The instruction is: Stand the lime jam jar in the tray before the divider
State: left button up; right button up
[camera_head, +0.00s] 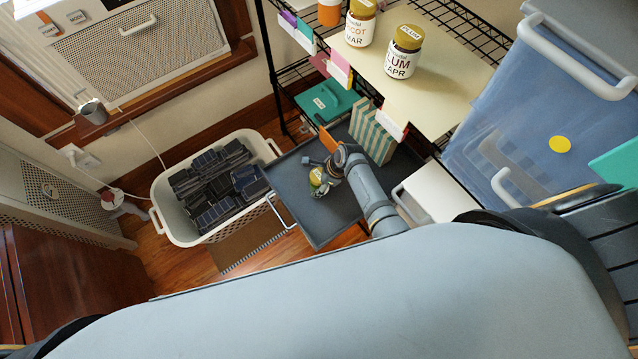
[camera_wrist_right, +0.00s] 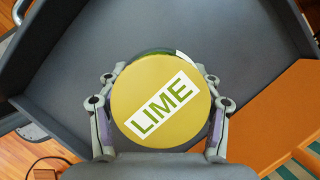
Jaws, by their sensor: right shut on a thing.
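The lime jam jar (camera_head: 317,178) has a gold lid and shows small and partly hidden in the head view. In the right wrist view the round lid of the jar (camera_wrist_right: 150,125) faces the camera, with LIME in green on a white strip. My right gripper (camera_head: 324,171) has its fingers on opposite sides of the jar and is shut on it; the fingers also show in the wrist view (camera_wrist_right: 155,88). The dark grey tray (camera_head: 295,165) lies beneath. An orange panel (camera_wrist_right: 268,128) stands beside the jar, on the right. I cannot tell whether the jar's base touches the tray. My left gripper is not in view.
A striped box (camera_head: 372,132) stands at the tray's far right. A white basket (camera_head: 168,215) of dark packs stands left of the tray. Two labelled jars, one of them a plum jar (camera_head: 402,58), stand on a cream shelf (camera_head: 450,75). Blue bins are at the right.

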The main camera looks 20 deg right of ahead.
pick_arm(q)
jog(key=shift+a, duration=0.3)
pick_arm(e)
jog(key=o, duration=1.5)
pick_arm(q)
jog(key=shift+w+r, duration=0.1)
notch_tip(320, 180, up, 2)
jog(key=shift+p, duration=1.05)
pick_arm(e)
jog(key=v, duration=0.7)
jog(key=shift+d+r, duration=0.1)
jog(key=shift+r, duration=0.15)
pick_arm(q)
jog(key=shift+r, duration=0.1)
